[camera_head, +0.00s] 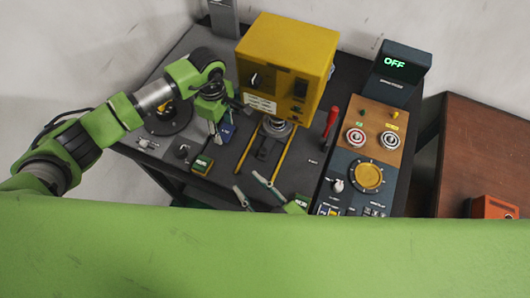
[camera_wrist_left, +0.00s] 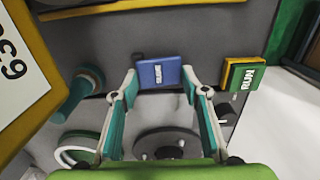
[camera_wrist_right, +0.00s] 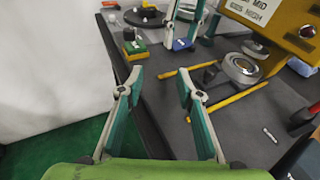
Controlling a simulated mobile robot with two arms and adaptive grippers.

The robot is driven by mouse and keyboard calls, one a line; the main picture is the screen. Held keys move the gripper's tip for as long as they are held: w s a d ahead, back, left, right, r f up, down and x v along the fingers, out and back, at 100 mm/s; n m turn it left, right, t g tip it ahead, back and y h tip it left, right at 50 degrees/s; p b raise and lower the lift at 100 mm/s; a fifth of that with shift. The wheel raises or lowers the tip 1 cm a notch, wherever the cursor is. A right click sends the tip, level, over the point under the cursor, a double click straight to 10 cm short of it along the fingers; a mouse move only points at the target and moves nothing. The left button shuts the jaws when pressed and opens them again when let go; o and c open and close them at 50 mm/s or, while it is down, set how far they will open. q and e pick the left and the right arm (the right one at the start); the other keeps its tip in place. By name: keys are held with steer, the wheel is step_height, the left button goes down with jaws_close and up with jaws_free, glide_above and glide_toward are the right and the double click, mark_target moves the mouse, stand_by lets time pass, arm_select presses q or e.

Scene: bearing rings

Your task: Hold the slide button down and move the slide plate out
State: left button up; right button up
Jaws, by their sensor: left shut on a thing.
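The slide button is a blue block (camera_wrist_left: 160,72) with a white label, between the fingertips of my left gripper (camera_wrist_left: 161,88). In the head view the left gripper (camera_head: 219,138) is at this blue block (camera_head: 229,131), left of the yellow machine. The right wrist view shows the block (camera_wrist_right: 182,44) between those fingers too. What looks like the slide plate is a dark carriage (camera_head: 264,148) with a silver round seat, below the machine between two yellow rails. My right gripper (camera_head: 252,187) is open and empty near the front of the rails; its fingertips (camera_wrist_right: 161,74) are apart over the bench.
The yellow machine (camera_head: 285,65) overhangs the seat. A green-and-yellow RUN block (camera_head: 202,164) is front left of the blue one. A red-handled lever (camera_head: 331,122) and a control panel (camera_head: 367,150) are at the right. The display (camera_head: 395,63) reads OFF.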

mark_target(265, 154)
steer(key=d+m+h, duration=0.1)
steer(key=d, duration=0.1)
steer(key=d+r+m+h, duration=0.1)
steer(key=d, duration=0.1)
steer(key=d+r+m+t+h, duration=0.1)
steer(key=d, duration=0.1)
steer(key=shift+w+d+h, duration=0.3)
steer(key=shift+w+d, duration=0.05)
steer(key=shift+w, duration=0.05)
steer(key=shift+d+m, duration=0.3)
steer(key=shift+d, duration=0.05)
steer(key=shift+w+f, duration=0.1)
steer(key=shift+w, duration=0.1)
steer(key=shift+h, duration=0.3)
steer(key=x, duration=1.1)
steer(key=shift+w+a+f, duration=0.1)
steer(key=shift+w, duration=0.15)
jaws_close()
